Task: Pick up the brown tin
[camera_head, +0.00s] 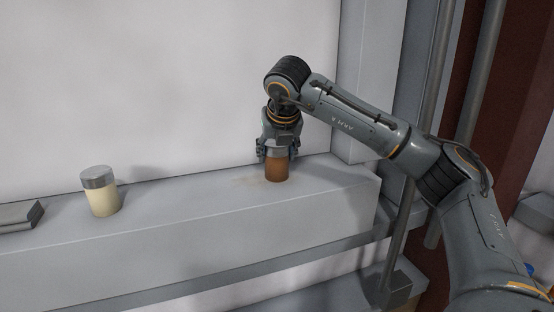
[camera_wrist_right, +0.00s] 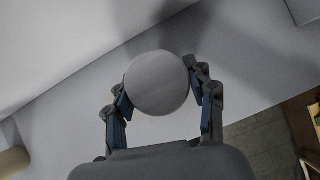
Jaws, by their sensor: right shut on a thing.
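The brown tin (camera_head: 277,170) stands upright on the grey ledge (camera_head: 220,205), toward its right end. My right gripper (camera_head: 278,152) comes down on it from above and is shut around its upper part. In the right wrist view the tin's round grey lid (camera_wrist_right: 157,82) sits between the two fingers of the right gripper (camera_wrist_right: 160,95). The tin's base appears to be at the ledge surface; I cannot tell whether it is touching. My left gripper is not in view.
A cream jar with a grey lid (camera_head: 103,195) stands on the ledge to the left. A flat grey object (camera_head: 20,215) lies at the far left. A white wall rises behind the ledge, and a grey pillar stands at its right end. The ledge between jar and tin is clear.

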